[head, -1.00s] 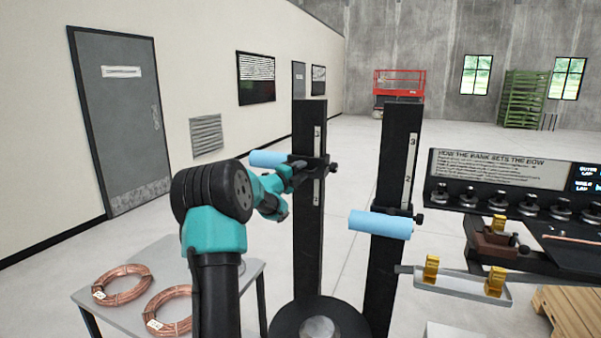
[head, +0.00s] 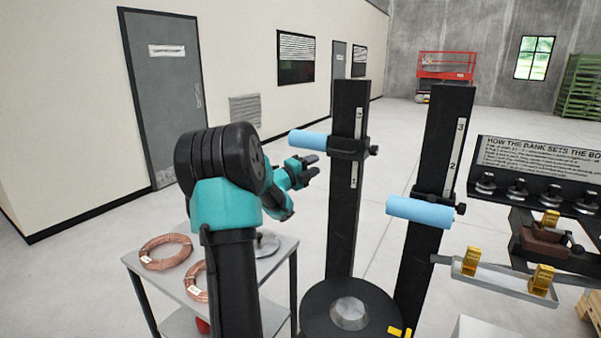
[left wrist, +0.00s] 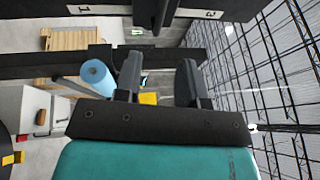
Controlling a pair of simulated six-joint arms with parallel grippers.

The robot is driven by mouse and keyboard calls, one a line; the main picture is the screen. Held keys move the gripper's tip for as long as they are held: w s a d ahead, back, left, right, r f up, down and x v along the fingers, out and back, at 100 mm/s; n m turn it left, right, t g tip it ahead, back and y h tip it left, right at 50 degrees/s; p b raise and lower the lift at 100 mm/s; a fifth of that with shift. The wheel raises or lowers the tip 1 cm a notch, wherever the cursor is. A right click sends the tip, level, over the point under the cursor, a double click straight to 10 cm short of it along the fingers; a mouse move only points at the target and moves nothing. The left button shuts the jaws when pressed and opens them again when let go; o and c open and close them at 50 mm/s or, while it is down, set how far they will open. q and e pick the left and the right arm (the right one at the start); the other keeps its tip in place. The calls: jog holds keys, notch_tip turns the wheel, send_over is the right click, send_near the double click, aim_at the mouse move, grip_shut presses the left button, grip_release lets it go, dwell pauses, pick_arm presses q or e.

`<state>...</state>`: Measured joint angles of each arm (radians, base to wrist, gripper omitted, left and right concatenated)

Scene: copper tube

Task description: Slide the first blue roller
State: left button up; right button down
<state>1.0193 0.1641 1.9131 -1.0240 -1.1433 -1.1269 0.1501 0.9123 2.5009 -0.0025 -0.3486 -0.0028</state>
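One light blue roller (head: 308,139) sticks out leftward from a dark collar (head: 346,149) on the left black post (head: 343,225). A second blue roller (head: 419,212) sits lower in the picture on the right black post (head: 416,275). My left gripper (head: 309,167) is just below the first roller's picture position, left of the left post. Its fingers look apart and empty. In the left wrist view the left gripper (left wrist: 158,75) shows two separated fingers, with a blue roller (left wrist: 97,76) left of them; I cannot tell which roller. My right gripper is not in view.
A grey table (head: 277,262) with copper coils (head: 166,252) stands at lower left, partly behind my left arm. A tray (head: 492,281) with yellow blocks (head: 541,279) extends right of the right post. A sign panel (head: 535,165) stands further right. Open floor lies behind the posts.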

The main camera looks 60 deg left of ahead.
pick_arm(q)
jog(key=v, duration=0.5)
dwell(0.4)
